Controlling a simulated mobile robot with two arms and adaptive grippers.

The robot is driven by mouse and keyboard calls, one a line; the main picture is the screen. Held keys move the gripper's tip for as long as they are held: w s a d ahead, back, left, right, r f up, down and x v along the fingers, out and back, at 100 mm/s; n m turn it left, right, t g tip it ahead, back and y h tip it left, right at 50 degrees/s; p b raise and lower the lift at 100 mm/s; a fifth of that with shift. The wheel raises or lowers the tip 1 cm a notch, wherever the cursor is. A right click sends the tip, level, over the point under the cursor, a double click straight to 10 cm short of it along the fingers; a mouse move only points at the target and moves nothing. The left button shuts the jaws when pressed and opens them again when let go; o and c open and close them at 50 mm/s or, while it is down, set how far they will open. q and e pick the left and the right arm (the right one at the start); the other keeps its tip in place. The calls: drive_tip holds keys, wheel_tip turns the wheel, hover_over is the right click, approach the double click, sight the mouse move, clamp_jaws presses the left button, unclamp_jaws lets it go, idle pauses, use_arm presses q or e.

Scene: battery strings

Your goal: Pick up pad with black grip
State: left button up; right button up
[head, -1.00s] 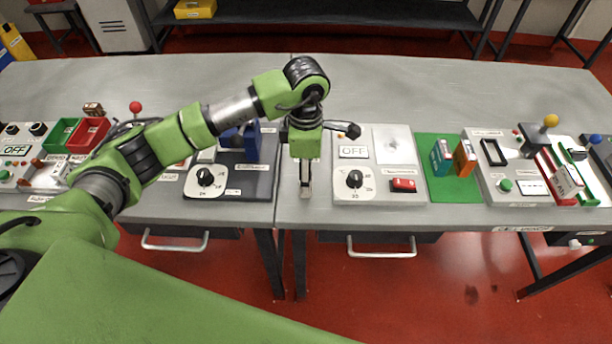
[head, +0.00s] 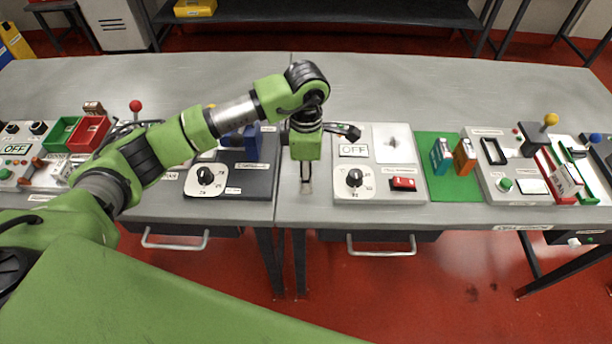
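My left gripper (head: 306,186) points down at the front of the grey table, between two control panels. Its fingers are narrow and small here, and I cannot tell whether they are open or shut. My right gripper is not in view.
A panel with a dial (head: 355,178) and a red switch (head: 403,184) lies just right of the gripper. A dark panel with a blue block (head: 251,143) lies to its left. A green mat (head: 448,190) holds two small boxes. The table's back half is clear.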

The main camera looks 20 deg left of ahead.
use_arm(q)
drive_tip(key=shift+w+r+b, duration=0.1)
drive_tip(key=shift+r+b, duration=0.2)
drive_tip(key=shift+r, duration=0.15)
drive_tip(key=shift+r+b, duration=0.55)
drive_tip(key=shift+r, duration=0.1)
drive_tip(key=s+d+r+b, duration=0.3)
drive_tip(key=s+d+r, duration=0.4)
drive_tip(key=d+r, duration=0.3)
drive_tip(key=shift+s+d+r+b, duration=0.2)
drive_tip(key=shift+s+d+b, duration=0.2)
drive_tip(key=shift+d, duration=0.5)
